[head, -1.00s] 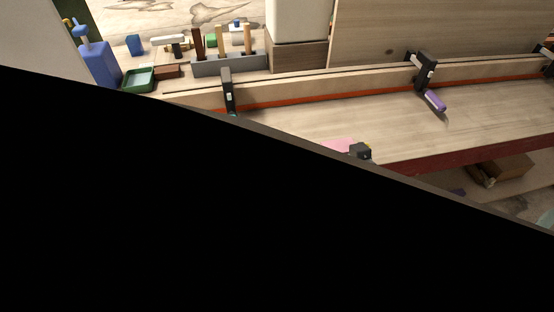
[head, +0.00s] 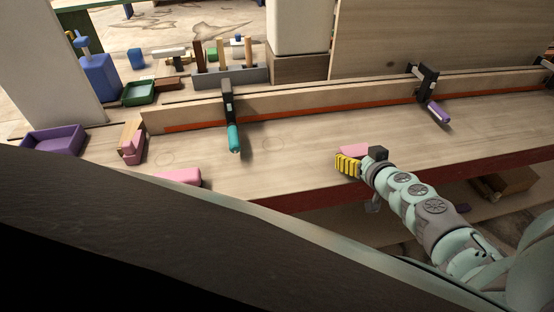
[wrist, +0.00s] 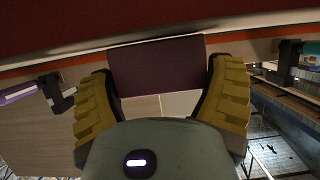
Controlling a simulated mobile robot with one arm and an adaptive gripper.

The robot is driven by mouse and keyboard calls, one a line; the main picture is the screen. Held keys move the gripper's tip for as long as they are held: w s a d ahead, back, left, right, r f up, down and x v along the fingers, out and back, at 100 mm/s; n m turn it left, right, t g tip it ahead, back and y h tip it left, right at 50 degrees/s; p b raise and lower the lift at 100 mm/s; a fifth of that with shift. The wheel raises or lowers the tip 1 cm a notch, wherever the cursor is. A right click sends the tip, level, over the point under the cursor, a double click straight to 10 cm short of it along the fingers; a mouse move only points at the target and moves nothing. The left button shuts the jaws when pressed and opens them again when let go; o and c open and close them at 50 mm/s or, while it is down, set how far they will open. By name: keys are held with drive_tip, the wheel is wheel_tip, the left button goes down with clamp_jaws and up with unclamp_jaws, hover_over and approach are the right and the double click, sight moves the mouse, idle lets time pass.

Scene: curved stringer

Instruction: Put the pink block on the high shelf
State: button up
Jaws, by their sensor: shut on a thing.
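My gripper (head: 358,157) shows in the head view over the front part of the workbench, with yellow ridged finger pads. A pink block (head: 353,149) sits at its fingers. In the wrist view, my gripper (wrist: 161,70) is shut on the pink block (wrist: 157,63), which looks dark maroon in shade and lies between both pads. Whether the block touches the bench is hard to tell. Another pink piece (head: 178,177) lies on the bench at the left. I cannot make out a high shelf for certain.
A teal-handled clamp (head: 233,137) and a purple-handled clamp (head: 437,111) project from the long wooden strip. A purple tray (head: 54,140) and a small wood-and-pink item (head: 132,143) stand at the left. A grey tool rack (head: 230,78) is behind. The bench middle is clear.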

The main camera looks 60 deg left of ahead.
drive_tip(key=shift+w, duration=0.1)
drive_tip(key=shift+f, duration=0.15)
drive_tip(key=o, duration=1)
drive_tip(key=shift+c, duration=0.2)
drive_tip(key=shift+f+b, duration=0.2)
drive_tip(key=shift+b, duration=0.3)
drive_tip(key=p+v, duration=0.2)
drive_tip(key=v, duration=1.4)
drive_tip(key=shift+p, duration=0.3)
drive_tip(key=shift+r, duration=0.25)
